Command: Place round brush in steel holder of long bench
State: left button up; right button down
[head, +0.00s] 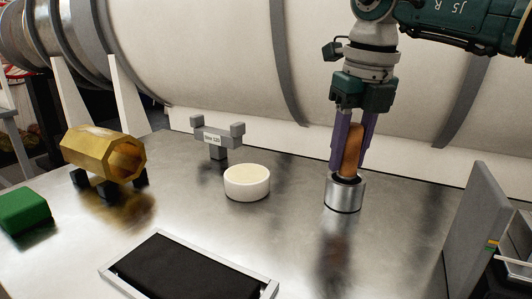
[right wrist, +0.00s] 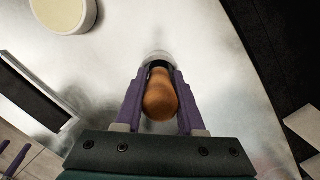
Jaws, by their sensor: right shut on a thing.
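The round brush (head: 352,150) shows as an orange-brown wooden handle, upright with a slight tilt. My right gripper (head: 352,160) is shut on the handle, with one purple finger on each side. The handle also shows end-on between the fingers in the right wrist view (right wrist: 160,98). The brush's lower end goes into the mouth of the steel holder (head: 345,195), a short shiny cylinder standing on the long bench (head: 290,225). The bristle end is hidden inside or behind the holder's rim.
A round white tub (head: 247,184) stands left of the holder. Further left are a grey labelled stand (head: 215,138), a gold octagonal tube (head: 95,150) and a green block (head: 24,208). A black-lined tray (head: 185,272) lies in front. A grey panel (head: 475,230) stands at right.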

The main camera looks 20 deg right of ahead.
jog(key=shift+f, duration=0.15)
jog(key=c, duration=1)
grip_release()
jog(key=shift+f, duration=0.1)
jog(key=o, duration=0.5)
jog(key=shift+r, duration=0.35)
jog(key=r, duration=0.4)
jog(key=s+r, duration=0.1)
jog(key=r, duration=0.6)
jog(key=shift+s+a+r+p, duration=0.1)
jog(key=shift+s+r+p, duration=0.3)
